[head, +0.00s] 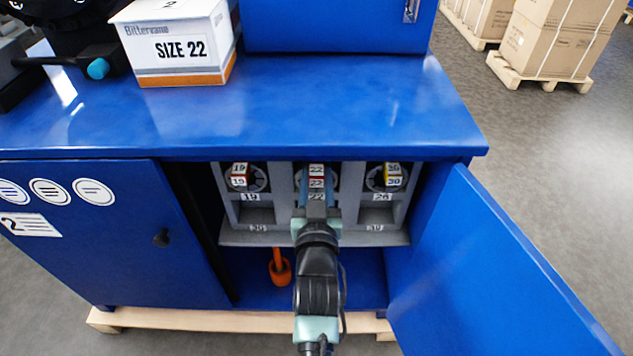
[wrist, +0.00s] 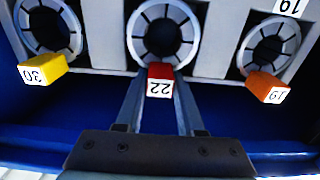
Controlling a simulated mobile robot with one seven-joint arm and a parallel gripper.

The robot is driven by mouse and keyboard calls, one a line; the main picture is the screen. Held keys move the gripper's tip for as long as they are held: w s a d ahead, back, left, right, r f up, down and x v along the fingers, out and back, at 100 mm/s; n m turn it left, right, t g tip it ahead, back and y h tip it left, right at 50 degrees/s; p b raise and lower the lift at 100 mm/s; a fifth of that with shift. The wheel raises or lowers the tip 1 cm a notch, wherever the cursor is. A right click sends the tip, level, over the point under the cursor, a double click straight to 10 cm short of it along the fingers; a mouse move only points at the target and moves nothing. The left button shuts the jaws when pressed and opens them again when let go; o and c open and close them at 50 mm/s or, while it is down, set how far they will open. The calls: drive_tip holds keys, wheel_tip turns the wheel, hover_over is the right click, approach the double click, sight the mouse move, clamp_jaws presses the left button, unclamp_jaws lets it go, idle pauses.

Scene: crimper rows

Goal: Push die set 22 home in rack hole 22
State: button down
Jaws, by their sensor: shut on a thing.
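Die set 19 (head: 243,178), orange-tagged, and die set 30 (head: 387,177), yellow-tagged, flank the middle hole closely. An open blue door (head: 490,270) stands at right. An orange tool (head: 279,268) is below the rack. A SIZE 22 box (head: 178,47) stands on the blue top.

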drive_tip(key=shift+w+r, duration=0.25)
drive_tip(key=shift+r, duration=0.25)
drive_tip(key=c, duration=0.9)
unclamp_jaws()
drive_tip(key=shift+c, duration=0.2)
drive_tip(key=o, duration=0.5)
drive_tip(key=shift+c, duration=0.2)
drive_tip(key=shift+o, duration=0.2)
drive_tip(key=shift+s+f, duration=0.1)
drive_tip(key=shift+f, duration=0.7)
drive_tip(key=shift+s+r, duration=0.15)
drive_tip(key=shift+s, duration=0.15)
drive_tip(key=s+p, duration=0.2)
drive_tip(key=s, duration=1)
drive_tip(key=shift+r, duration=0.35)
drive_tip(key=shift+s, duration=0.1)
